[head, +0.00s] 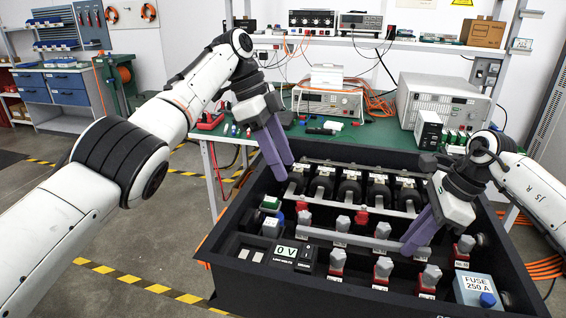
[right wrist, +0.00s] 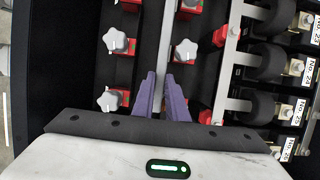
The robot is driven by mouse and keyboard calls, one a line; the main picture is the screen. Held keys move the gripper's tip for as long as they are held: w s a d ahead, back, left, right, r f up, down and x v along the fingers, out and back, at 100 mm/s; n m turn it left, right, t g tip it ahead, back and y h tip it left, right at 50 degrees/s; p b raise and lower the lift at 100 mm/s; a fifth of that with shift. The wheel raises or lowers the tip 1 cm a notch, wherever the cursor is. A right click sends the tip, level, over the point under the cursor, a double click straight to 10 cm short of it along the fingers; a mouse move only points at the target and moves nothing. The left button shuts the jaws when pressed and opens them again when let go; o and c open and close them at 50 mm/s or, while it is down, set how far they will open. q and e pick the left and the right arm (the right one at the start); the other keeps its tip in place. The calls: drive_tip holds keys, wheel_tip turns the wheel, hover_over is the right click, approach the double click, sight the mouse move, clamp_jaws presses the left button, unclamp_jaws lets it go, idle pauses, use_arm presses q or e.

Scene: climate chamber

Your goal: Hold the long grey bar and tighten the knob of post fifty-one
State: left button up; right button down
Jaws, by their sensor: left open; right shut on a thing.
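The long grey bar (head: 335,237) lies level in the black box, between two rows of red posts with grey knobs. It also shows in the right wrist view (right wrist: 156,35). My right gripper (head: 406,247) is shut on the bar near its right end, with one purple finger on each side (right wrist: 159,76). Grey star knobs on red posts flank the bar, such as a front one (head: 382,267) and one in the right wrist view (right wrist: 117,40). The number labels on these posts are too small to read, so I cannot tell post fifty-one. My left gripper (head: 284,171) is open and empty above the box's back left.
A second light bar (head: 350,206) runs along several black cylinders (head: 349,188) at the back. A green bench (head: 370,138) with instruments stands behind. Floor at left is clear.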

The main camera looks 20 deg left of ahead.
use_arm(q)
drive_tip(key=n+t+y, duration=0.4)
drive_tip(key=n+y, duration=0.2)
drive_tip(key=n, duration=1.5)
approach(304, 215)
drive_tip(key=shift+n, duration=0.3)
drive_tip(key=x, duration=0.7)
drive_tip(key=shift+w+f, duration=0.1)
drive_tip(key=c, duration=1)
